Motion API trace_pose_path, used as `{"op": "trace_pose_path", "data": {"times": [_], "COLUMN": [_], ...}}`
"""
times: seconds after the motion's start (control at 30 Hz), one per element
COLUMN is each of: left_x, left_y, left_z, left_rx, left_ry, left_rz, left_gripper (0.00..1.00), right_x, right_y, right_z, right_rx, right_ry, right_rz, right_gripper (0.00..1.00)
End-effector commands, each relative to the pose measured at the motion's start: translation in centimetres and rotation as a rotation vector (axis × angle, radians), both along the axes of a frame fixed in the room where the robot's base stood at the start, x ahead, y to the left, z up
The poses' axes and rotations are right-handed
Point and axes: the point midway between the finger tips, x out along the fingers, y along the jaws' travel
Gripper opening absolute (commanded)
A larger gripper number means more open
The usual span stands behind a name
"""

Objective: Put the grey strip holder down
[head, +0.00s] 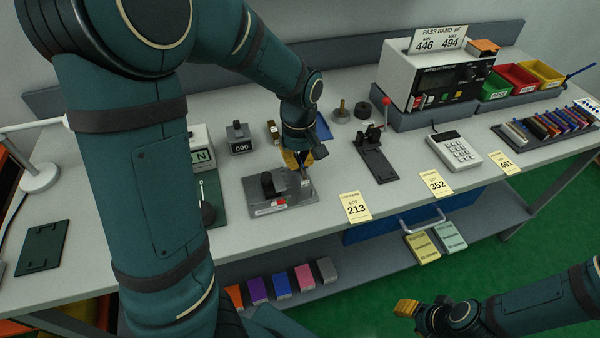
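My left gripper (299,162), with orange-yellow fingertips, points down over the right end of a dark grey fixture plate (254,208). A small light grey piece (305,180), which may be the grey strip holder, shows at the plate right under the fingertips. I cannot tell whether the fingers grip it, or whether it rests on the plate. The plate also carries a black knob (268,184) and a small red part. My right gripper (407,308) is low at the bottom right, off the table and over the green floor; its finger opening is unclear.
A red-knobbed lever press (376,150) stands right of the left gripper, and a counter block (239,138) left of it. A keypad (454,150), a rack of coloured strips (518,139) and a tester (425,82) stand further right. Lot cards line the front edge.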

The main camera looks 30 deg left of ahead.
Motion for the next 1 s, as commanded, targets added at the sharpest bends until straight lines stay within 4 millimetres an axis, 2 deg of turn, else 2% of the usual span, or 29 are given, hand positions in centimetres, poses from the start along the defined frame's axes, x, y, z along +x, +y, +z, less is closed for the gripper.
{"op": "trace_pose_path", "data": {"times": [0.3, 0.7, 0.73, 0.8, 0.83, 1.0], "left_x": [-0.1, 0.0, 0.0, 0.0, 0.0, -0.1], "left_y": [0.0, 0.0, 0.0, 0.0, 0.0, 0.0], "left_z": [-3.7, -4.1, -4.1, -4.1, -4.1, -4.1], "left_rx": [0.001, 0.000, 0.000, 0.001, 0.001, 0.000], "left_ry": [0.003, 0.001, 0.001, 0.001, 0.001, 0.001], "left_rz": [0.000, 0.000, 0.000, 0.000, 0.000, 0.000], "left_gripper": [0.00, 0.00, 0.04, 0.29, 0.34, 0.34], "right_x": [0.3, 0.3, 0.3, 0.3, 0.3, 0.3], "right_y": [0.0, 0.0, 0.0, 0.0, 0.0, 0.0], "right_z": [-1.4, -1.5, -1.5, -1.4, -1.4, -1.4], "right_rx": [-0.001, -0.001, -0.001, -0.001, -0.001, -0.001], "right_ry": [-0.006, -0.008, -0.008, -0.008, -0.008, -0.008], "right_rz": [-0.001, -0.002, -0.002, -0.002, -0.002, -0.002], "right_gripper": [0.47, 0.47, 0.47, 0.47, 0.47, 0.47]}}
